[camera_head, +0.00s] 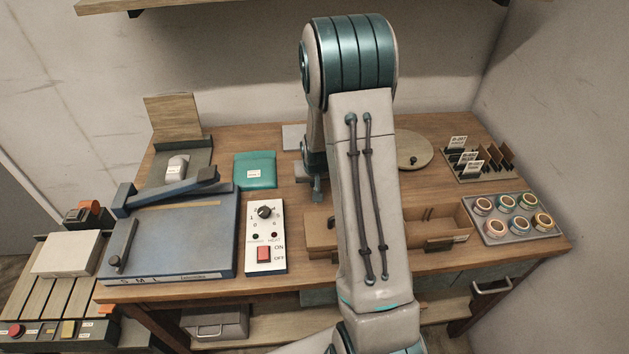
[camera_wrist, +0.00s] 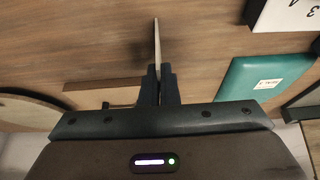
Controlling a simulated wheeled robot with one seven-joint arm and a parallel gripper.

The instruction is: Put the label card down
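The label card (camera_wrist: 156,44) shows edge-on in the wrist view as a thin pale strip. My gripper (camera_wrist: 158,75) is shut on it, and the card sticks out past the fingertips over the wooden table. I cannot tell from this view whether its lower edge touches the table. In the head view my gripper (camera_head: 318,188) points down behind the open wooden drawer box, partly hidden by my arm; I cannot make out the card there. A card rack (camera_head: 478,165) with several printed cards stands at the back right.
A teal box (camera_head: 255,170) and a white control box (camera_head: 265,237) stand left of my gripper. A wooden tray box (camera_head: 437,222) lies in front. A round disc (camera_head: 414,150) is behind my arm. Bare tabletop (camera_head: 295,197) shows beside the gripper.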

